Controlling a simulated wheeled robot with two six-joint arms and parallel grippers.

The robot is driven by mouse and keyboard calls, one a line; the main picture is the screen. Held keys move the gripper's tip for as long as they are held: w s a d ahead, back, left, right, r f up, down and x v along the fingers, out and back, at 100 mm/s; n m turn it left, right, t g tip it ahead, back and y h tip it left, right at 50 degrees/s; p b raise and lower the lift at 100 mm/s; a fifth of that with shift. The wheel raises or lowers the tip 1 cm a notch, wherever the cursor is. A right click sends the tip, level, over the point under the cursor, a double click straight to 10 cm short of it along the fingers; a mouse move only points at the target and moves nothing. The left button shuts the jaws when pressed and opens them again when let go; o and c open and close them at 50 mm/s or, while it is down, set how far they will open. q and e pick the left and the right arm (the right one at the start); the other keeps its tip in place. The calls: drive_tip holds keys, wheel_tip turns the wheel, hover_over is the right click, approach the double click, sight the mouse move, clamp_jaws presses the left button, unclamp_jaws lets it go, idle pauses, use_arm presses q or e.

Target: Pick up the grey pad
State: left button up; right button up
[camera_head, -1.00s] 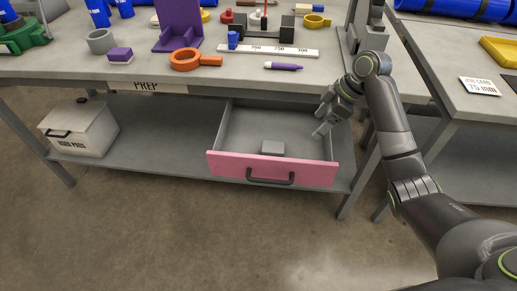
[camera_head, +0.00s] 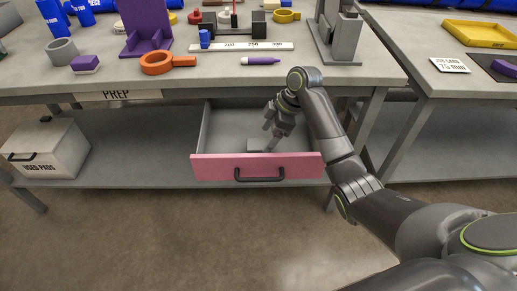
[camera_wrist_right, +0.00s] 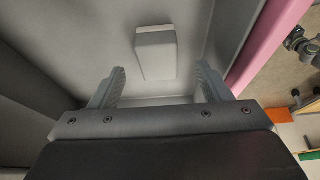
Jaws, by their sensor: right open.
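The grey pad (camera_head: 257,144) lies on the floor of the open drawer with the pink front (camera_head: 262,168). It is a small light-grey block, partly hidden by my right gripper in the head view. In the right wrist view the pad (camera_wrist_right: 156,53) lies beyond the fingertips, about midway between them. My right gripper (camera_head: 269,138) reaches down into the drawer. Its two fingers (camera_wrist_right: 161,84) are apart with nothing between them. I cannot tell whether a finger touches the pad. My left gripper does not show.
The workbench top (camera_head: 220,72) overhangs the drawer's back. On it are an orange ring tool (camera_head: 157,63), a purple marker (camera_head: 260,61) and a purple stand (camera_head: 145,28). A used pads box (camera_head: 45,150) stands on the lower shelf at the left.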

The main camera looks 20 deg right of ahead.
sight(259, 143)
drive_tip(key=x, duration=0.5)
drive_tip(key=shift+w+a+f, duration=0.2)
drive_tip(key=shift+w+a, duration=0.05)
drive_tip(key=shift+a, duration=0.15)
drive_tip(key=c, duration=1.1)
drive_tip(key=shift+o, duration=0.2)
wheel_tip(259, 143, up, 10)
drive_tip(key=shift+r, duration=0.1)
